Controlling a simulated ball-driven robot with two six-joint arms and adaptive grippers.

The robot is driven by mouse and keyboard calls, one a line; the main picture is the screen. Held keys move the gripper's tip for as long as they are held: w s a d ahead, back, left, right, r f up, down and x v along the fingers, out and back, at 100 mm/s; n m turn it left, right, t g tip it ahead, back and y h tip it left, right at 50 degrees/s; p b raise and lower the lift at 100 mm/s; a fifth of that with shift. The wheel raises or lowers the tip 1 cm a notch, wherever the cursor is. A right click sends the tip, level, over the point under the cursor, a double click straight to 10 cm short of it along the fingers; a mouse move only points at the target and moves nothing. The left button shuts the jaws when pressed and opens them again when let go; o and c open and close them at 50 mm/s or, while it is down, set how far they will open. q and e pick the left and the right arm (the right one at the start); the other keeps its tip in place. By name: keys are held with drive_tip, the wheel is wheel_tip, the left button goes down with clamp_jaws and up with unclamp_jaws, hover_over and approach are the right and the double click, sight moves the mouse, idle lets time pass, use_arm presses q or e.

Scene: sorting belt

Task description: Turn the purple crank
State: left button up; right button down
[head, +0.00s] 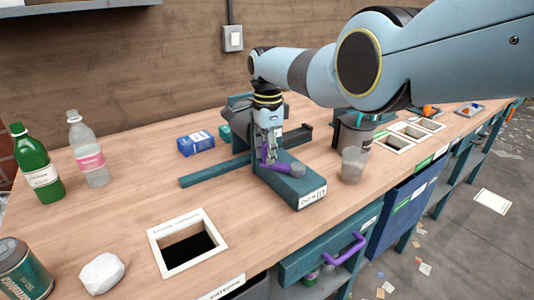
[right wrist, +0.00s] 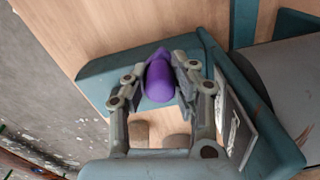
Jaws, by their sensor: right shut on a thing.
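The purple crank (head: 278,166) sits on top of a teal block-shaped device (head: 305,190) in the middle of the bench. Its arm runs to a grey hub at the right, and its upright handle is at the left end. My right gripper (head: 268,153) comes down from above and is shut on the handle. In the right wrist view the purple handle (right wrist: 160,82) is between the two fingers of the right gripper (right wrist: 163,70). The fingers partly cover the handle in the head view. My left gripper is not in view.
Near the device are a blue box (head: 195,143) and a translucent cup (head: 354,165). A framed opening (head: 160,257) is at the front. A green bottle (head: 37,165), a clear bottle (head: 88,150), a can (head: 25,275) and a white crumpled item (head: 102,273) stand left. A purple drawer handle (head: 345,250) juts out below.

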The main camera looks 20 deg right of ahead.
drive_tip(key=c, duration=1)
unclamp_jaws()
drive_tip(key=shift+c, duration=0.2)
drive_tip(key=shift+r, duration=0.15)
wheel_tip(320, 180, up, 12)
drive_tip(key=shift+f, duration=0.2)
